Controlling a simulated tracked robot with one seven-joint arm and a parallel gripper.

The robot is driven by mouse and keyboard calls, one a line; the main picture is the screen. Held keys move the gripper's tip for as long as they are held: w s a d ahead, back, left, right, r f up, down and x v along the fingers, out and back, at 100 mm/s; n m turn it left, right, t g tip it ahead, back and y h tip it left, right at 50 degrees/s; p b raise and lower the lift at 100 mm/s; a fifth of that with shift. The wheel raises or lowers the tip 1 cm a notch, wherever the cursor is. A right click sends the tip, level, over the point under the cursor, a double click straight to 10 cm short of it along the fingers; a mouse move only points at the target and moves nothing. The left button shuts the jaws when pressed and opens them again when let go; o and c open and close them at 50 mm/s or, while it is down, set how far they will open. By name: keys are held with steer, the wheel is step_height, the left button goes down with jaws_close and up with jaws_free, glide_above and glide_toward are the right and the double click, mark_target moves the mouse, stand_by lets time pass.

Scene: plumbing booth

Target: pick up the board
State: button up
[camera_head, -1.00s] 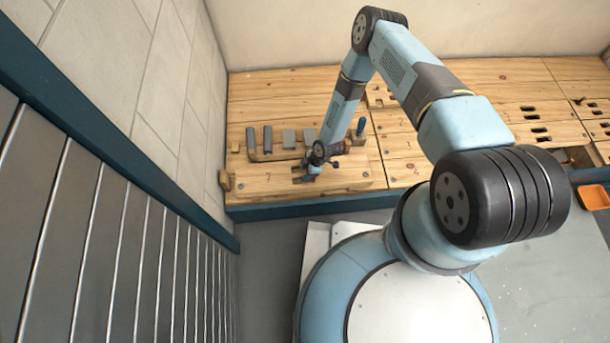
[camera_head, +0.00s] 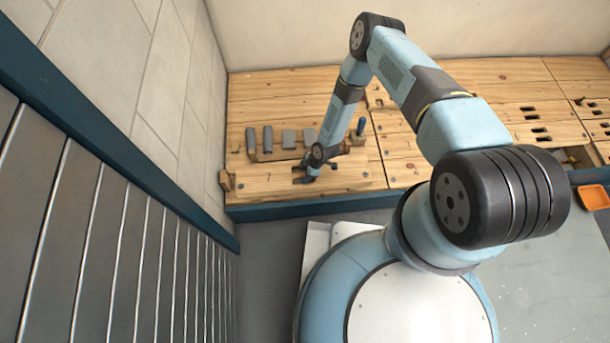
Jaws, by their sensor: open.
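The board (camera_head: 262,182) is a light pine plank lying along the front left of the wooden bench, with a small dark mark on it. My gripper (camera_head: 302,180) is at the middle of the board, pointing down and to the left. Its fingers are open and look small and dark from here. They overlap a dark spot or slot in the board, and I cannot tell whether they touch the wood. My wrist hides part of the board behind it.
A rack with several grey tools (camera_head: 289,139) stands behind the board. A tiled wall (camera_head: 150,90) and a slatted panel (camera_head: 100,240) close off the left side. More slotted bench boards (camera_head: 535,113) lie to the right. An orange bin (camera_head: 594,197) is at the far right.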

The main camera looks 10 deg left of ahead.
jaws_close()
stand_by(0.6)
steer(key=shift+w, duration=0.1)
